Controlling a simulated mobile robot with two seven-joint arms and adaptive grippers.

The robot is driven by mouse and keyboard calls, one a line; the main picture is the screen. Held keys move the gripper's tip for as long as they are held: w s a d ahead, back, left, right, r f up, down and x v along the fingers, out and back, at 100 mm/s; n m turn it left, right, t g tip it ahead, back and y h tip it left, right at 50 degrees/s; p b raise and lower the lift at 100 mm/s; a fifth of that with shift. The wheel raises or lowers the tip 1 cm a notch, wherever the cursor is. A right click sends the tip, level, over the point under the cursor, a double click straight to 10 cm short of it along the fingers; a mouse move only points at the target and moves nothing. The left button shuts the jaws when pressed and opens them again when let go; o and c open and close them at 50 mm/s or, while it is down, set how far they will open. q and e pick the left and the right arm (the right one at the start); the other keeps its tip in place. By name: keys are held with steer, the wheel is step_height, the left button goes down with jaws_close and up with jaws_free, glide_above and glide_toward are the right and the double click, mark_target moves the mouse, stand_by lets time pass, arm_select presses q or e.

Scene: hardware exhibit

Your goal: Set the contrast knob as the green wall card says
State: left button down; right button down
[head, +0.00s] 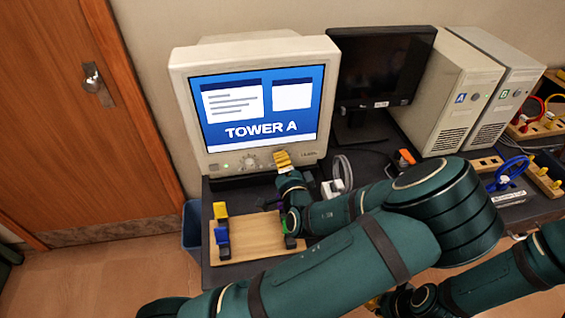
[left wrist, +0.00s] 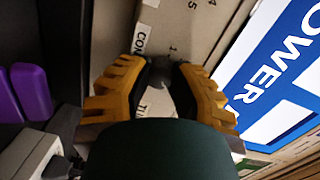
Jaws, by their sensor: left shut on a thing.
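My left gripper (head: 283,160) is at the lower right front of the beige monitor (head: 183,110). In the left wrist view its yellow fingers are closed on a small grey knob (left wrist: 166,78) on the monitor's front panel. A partly hidden label starting "CON" is printed beside the knob. The knob's pointer and most of its scale marks are hidden. The screen (head: 262,105) is lit blue and reads "TOWER A". No green wall card is in view. A small yellow part of my right gripper (head: 375,302) shows at the bottom, mostly hidden by my arms.
A wooden board (head: 255,245) with yellow and blue pieces lies on the dark desk below the monitor. A dark flat monitor (head: 385,65) and two towers, A (head: 450,85) and B (head: 505,80), stand to the right. Cables lie between them. A wooden door is at left.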

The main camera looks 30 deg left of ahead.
stand_by(0.4)
arm_select(q)
steer(key=c, duration=0.7)
jaws_free()
steer(key=shift+c, duration=0.2)
steer(key=f+v, duration=0.1)
steer(key=v, duration=1.1)
steer(key=shift+r, duration=0.45)
